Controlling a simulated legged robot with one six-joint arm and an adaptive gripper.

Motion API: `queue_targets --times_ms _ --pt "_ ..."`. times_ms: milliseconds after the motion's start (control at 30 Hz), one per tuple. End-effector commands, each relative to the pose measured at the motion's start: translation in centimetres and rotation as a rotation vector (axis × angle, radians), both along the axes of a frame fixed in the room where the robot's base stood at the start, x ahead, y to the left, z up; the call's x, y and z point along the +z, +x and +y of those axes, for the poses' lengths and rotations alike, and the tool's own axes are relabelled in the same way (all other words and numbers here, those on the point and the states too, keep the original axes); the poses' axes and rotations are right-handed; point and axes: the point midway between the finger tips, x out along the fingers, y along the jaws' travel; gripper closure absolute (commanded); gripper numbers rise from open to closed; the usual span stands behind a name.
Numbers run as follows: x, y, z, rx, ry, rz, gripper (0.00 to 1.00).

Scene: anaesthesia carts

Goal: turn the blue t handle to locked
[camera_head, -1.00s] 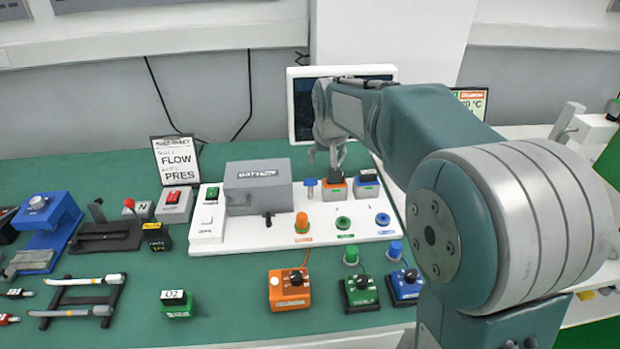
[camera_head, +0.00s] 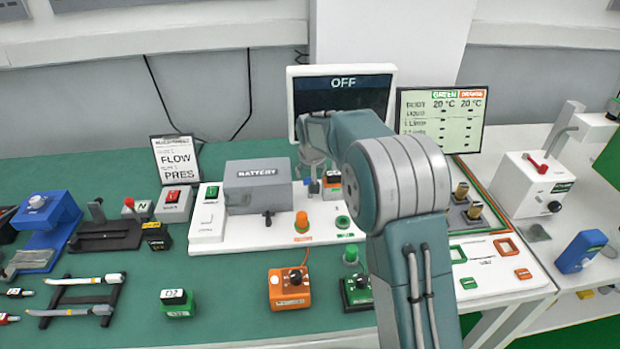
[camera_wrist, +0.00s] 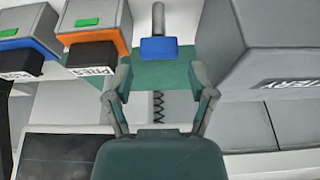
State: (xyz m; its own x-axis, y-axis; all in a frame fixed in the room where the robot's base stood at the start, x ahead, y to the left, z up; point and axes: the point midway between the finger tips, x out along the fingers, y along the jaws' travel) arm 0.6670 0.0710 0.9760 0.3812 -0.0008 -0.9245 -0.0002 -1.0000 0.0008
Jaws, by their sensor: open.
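The blue T handle (camera_wrist: 159,49) shows in the wrist view as a blue bar with a grey stem, above and between my fingertips. My gripper (camera_wrist: 163,84) is open and empty, its two fingers spread apart, with a gap in the picture between them and the bar. In the head view my gripper (camera_head: 313,166) hangs just above the blue T handle (camera_head: 313,187), which is partly hidden. I cannot tell the handle's lock setting.
The grey battery box (camera_head: 257,187) stands close on one side of the handle. An orange-and-grey PRES block (camera_wrist: 93,30) and a blue-and-grey block (camera_wrist: 27,48) stand on the other. The screen reading OFF (camera_head: 343,84) is behind.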

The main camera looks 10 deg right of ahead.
Motion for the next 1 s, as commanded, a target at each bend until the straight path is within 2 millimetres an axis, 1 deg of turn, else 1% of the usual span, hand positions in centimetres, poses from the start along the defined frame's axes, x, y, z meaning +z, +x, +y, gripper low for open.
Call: queue_targets --times_ms 33,200,333,533,567,600,700,1000 --pt "-0.9 0.3 0.0 0.0 -0.001 0.003 0.29" --pt "-2.6 1.0 0.0 0.0 0.0 0.001 0.29" --pt "-3.0 1.2 0.0 0.0 0.0 0.0 0.29" --pt "-3.0 1.2 0.0 0.0 0.0 -0.001 0.29" --pt "-3.0 1.2 0.0 0.0 0.0 -0.001 0.33" --pt "-3.0 1.2 0.0 0.0 0.0 -0.001 0.51" --pt "-3.0 1.2 0.0 0.0 0.0 -0.001 0.91" --pt "-3.0 1.2 0.0 0.017 -0.001 0.0 0.91"
